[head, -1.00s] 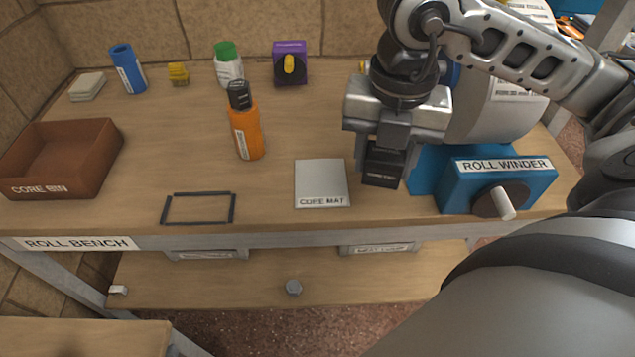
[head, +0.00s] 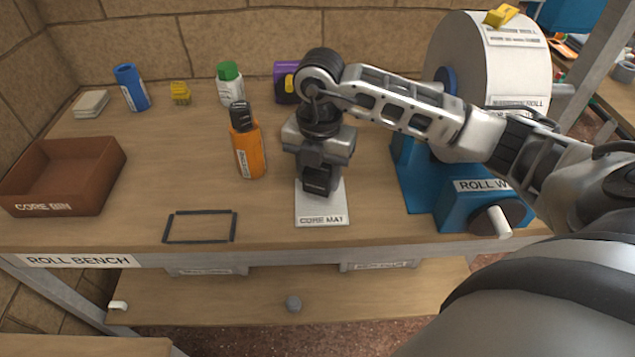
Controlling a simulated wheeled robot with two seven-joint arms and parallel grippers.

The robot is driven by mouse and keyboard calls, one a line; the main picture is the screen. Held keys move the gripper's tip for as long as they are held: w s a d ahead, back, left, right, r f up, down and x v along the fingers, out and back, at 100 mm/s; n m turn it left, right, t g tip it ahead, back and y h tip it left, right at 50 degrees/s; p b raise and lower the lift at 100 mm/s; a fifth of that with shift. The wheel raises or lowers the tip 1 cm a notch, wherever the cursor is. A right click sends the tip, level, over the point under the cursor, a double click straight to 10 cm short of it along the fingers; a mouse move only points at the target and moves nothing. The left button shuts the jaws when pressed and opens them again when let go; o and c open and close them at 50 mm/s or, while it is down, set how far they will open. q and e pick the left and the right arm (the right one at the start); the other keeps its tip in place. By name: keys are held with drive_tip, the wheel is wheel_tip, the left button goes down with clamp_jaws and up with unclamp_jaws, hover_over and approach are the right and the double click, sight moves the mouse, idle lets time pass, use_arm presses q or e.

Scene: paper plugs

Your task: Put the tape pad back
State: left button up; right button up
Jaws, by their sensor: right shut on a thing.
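My right gripper (head: 319,183) points down over the core mat (head: 321,216), a pale grey square near the bench's front edge. It is shut on a dark block (head: 317,186) with faint print, perhaps the tape pad; fingers and block are hard to tell apart. Whether the block touches the mat I cannot tell. An empty dark rectangular outline (head: 234,227) lies flat on the bench to the left of the mat. My left gripper is not in view.
The orange bottle (head: 248,152) stands close left of my right gripper. The blue roll winder (head: 449,212) with its big white roll (head: 482,75) is on the right. The brown core bin (head: 95,190) is at far left. Bottles and small items line the back.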

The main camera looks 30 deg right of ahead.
sight(318, 187)
drive_tip(key=shift+w+f, duration=0.2)
drive_tip(key=shift+f, duration=0.2)
wheel_tip(318, 187, down, 2)
drive_tip(key=shift+f+p, duration=0.2)
drive_tip(key=shift+p, duration=0.1)
drive_tip(key=shift+f, duration=0.15)
drive_tip(key=shift+f, duration=0.1)
drive_tip(key=o, duration=0.9)
